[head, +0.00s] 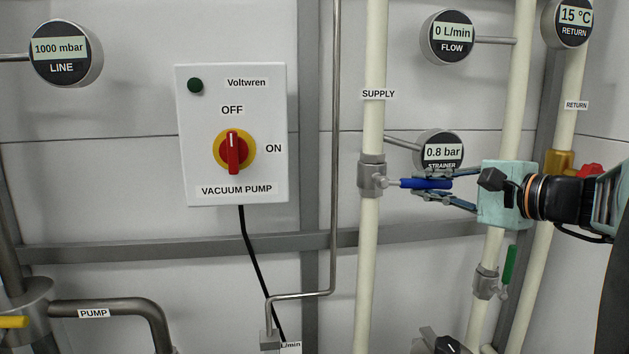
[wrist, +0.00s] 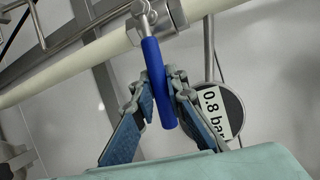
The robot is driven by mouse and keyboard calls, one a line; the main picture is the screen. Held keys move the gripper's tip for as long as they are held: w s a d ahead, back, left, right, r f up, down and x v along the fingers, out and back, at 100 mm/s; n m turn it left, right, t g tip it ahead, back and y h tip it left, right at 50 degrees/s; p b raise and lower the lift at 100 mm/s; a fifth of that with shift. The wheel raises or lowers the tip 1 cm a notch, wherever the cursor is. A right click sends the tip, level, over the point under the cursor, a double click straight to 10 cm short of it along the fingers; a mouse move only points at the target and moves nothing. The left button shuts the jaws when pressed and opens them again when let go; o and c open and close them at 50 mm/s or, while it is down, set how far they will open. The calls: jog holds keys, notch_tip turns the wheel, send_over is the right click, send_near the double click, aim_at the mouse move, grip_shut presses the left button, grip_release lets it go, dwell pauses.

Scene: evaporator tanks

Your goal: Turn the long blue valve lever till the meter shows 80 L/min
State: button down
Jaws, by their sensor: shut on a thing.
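The long blue valve lever (head: 425,184) points to the right from the valve (head: 371,177) on the pipe labelled SUPPLY, square to that upright pipe. My gripper (head: 437,184) comes from the right and is shut on the lever near its outer end. In the wrist view the two fingers (wrist: 163,100) sit on either side of the blue lever (wrist: 158,75). The flow meter (head: 448,38) at the top reads 0 L/min.
The strainer gauge (head: 440,150) reads 0.8 bar, just behind and above my gripper. A red handle (head: 589,170) is close behind my wrist. The vacuum pump switch box (head: 232,134) is on the left.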

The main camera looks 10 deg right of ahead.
jog(key=shift+a+f+m+t+y+b, duration=0.2)
jog(key=shift+a+f+m+t+b, duration=0.15)
jog(key=shift+f+m+b, duration=0.6)
jog(key=shift+a+f+m+t+y+b, duration=0.25)
jog(key=shift+f+m+t+b, duration=0.2)
jog(key=shift+f+m+b, duration=0.45)
jog(key=shift+a+f+m+t+y+b, duration=0.15)
jog(key=shift+a+f+m+t+b, duration=0.4)
jog(key=shift+m+b, duration=0.65)
jog(key=shift+d, duration=0.2)
jog(key=c, duration=1.9)
grip_release()
